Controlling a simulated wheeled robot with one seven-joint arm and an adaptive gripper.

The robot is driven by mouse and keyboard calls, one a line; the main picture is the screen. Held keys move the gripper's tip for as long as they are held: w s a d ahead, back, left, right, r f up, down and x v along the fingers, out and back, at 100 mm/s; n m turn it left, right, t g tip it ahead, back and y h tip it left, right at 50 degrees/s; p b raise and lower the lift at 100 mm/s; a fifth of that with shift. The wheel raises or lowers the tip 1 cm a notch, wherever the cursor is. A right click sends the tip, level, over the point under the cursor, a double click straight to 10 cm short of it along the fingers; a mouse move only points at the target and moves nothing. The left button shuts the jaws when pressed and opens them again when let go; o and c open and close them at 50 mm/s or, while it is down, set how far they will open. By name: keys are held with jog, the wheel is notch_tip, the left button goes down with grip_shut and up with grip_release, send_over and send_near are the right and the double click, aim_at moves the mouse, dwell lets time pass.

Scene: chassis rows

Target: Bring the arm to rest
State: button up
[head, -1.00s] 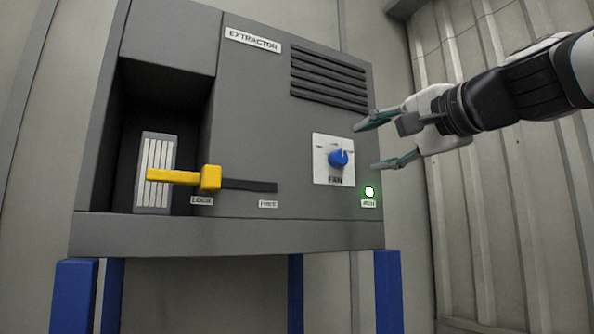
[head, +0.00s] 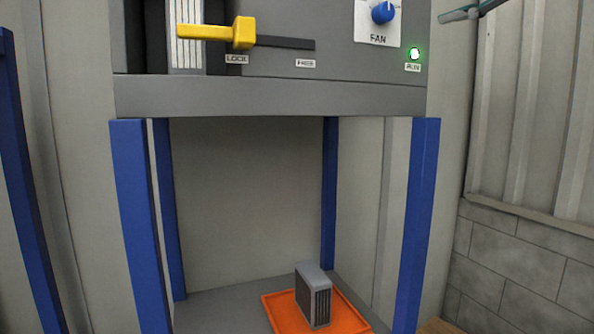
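My gripper (head: 470,12) shows only in part at the top right of the head view, where one teal fingertip pokes in from the edge. It is to the right of the extractor (head: 270,97) and apart from it. The rest of the gripper and the arm are out of view, so whether it is open or shut cannot be told.
The extractor has a yellow lever (head: 216,33) by the LOCK label, a blue fan knob (head: 382,12) and a lit green lamp (head: 414,53). It stands on blue legs (head: 424,180). Below, a dark-faced grey filter block (head: 314,290) stands on an orange tray (head: 352,322).

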jog(key=s+a+f+n+g, duration=0.1)
jog(key=a+f+n+g, duration=0.1)
jog(key=f, duration=0.6)
jog(key=s+a+f+n+g, duration=0.1)
jog(key=a+f+g, duration=0.1)
jog(key=f, duration=0.5)
jog(key=s+f+n+g+h, duration=0.2)
jog(key=s+f, duration=0.2)
jog(key=f, duration=0.5)
jog(key=s+f+n+g+h, duration=0.1)
jog(key=s+f+n+g, duration=0.2)
jog(key=f, duration=0.7)
jog(key=s+f+n+g+h, duration=0.2)
jog(key=s+f, duration=0.4)
jog(key=f, duration=0.4)
jog(key=shift+s+d+f+n+g+h, duration=0.2)
jog(key=shift+s+n+g+h, duration=0.1)
jog(key=shift+s+n+g, duration=0.1)
